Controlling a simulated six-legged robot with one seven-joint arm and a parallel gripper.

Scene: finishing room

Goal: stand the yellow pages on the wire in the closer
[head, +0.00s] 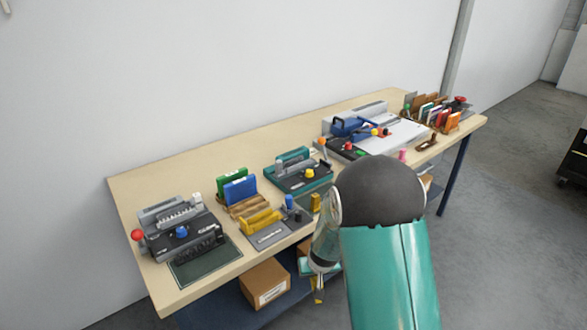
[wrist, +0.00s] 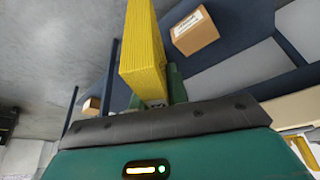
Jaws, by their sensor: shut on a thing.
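The yellow pages (wrist: 142,50) are a ridged yellow block standing out from my gripper (wrist: 160,98) in the wrist view. My gripper is shut on their lower end; one green finger shows beside them and the other is mostly hidden. In the head view my gripper (head: 319,284) hangs in front of the table's front edge, and a small yellow part of the pages (head: 319,297) shows below it. I cannot tell which is the closer; no wire is clear.
The wooden table (head: 140,188) stands along the wall. Between the machines are a wooden rack (head: 247,207) with green and blue books and another yellow block (head: 261,221). A cardboard box (head: 265,284) sits on the lower shelf. My arm hides part of the table's front.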

